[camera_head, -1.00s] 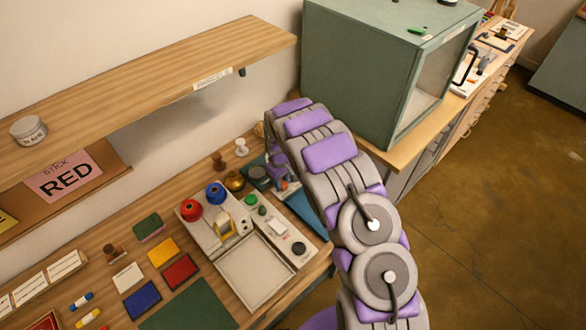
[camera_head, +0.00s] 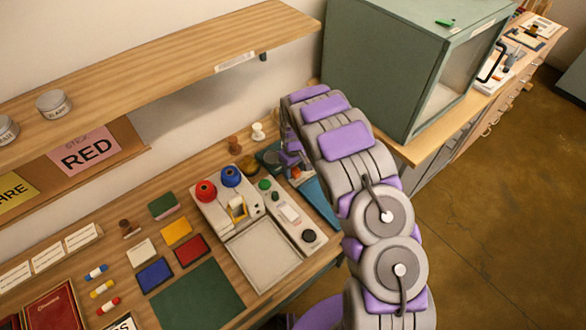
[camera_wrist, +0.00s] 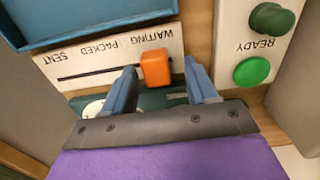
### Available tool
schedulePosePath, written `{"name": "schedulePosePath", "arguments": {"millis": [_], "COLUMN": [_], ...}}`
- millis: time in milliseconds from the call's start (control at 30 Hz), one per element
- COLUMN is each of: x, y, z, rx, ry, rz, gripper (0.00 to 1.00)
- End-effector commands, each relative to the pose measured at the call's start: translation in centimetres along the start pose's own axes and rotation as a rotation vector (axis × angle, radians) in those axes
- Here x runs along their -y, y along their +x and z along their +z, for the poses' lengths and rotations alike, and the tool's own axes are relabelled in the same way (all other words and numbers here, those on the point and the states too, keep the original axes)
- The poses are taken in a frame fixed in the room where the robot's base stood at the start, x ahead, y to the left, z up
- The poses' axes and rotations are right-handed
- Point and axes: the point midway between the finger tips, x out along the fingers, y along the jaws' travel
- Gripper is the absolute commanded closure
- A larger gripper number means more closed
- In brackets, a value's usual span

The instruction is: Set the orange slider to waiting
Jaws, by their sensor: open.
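The orange slider (camera_wrist: 156,68) stands on a white strip (camera_wrist: 90,62) with a dark slot. The strip's words read upside down: SENT at left, PACKED in the middle, WAITING towards the right. My gripper (camera_wrist: 160,70) is open, with one blue finger on each side of the slider. The left finger is close to it; I cannot tell if it touches. In the head view my gripper (camera_head: 290,160) is partly hidden by my arm, and the slider (camera_head: 296,172) is a small orange spot.
A blue tray (camera_wrist: 100,32) borders the strip. A panel with a green READY button (camera_wrist: 251,71) and a dark green knob (camera_wrist: 271,20) is to the right. A green cabinet (camera_head: 375,70) stands behind my arm, and a wooden shelf (camera_head: 150,75) hangs over the table.

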Motion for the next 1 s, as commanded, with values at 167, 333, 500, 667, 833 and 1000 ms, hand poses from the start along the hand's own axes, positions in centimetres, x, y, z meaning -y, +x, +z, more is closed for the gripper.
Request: {"name": "schedulePosePath", "arguments": {"millis": [167, 333, 500, 667, 833, 1000], "x": [0.0, 0.2, 0.3, 0.3, 0.3, 0.3], "y": [-2.5, -6.2, -10.1, -13.3, -15.8, -16.8], "z": [-0.2, -0.3, -0.4, -0.5, -0.5, -0.5], "rx": [-0.003, -0.002, -0.001, -0.002, -0.001, 0.001], "ry": [0.0, 0.0, -0.002, -0.002, -0.001, -0.001], "rz": [0.004, 0.003, 0.004, 0.005, 0.004, 0.003], "gripper": [0.43, 0.43, 0.43, 0.43, 0.43, 0.43]}}
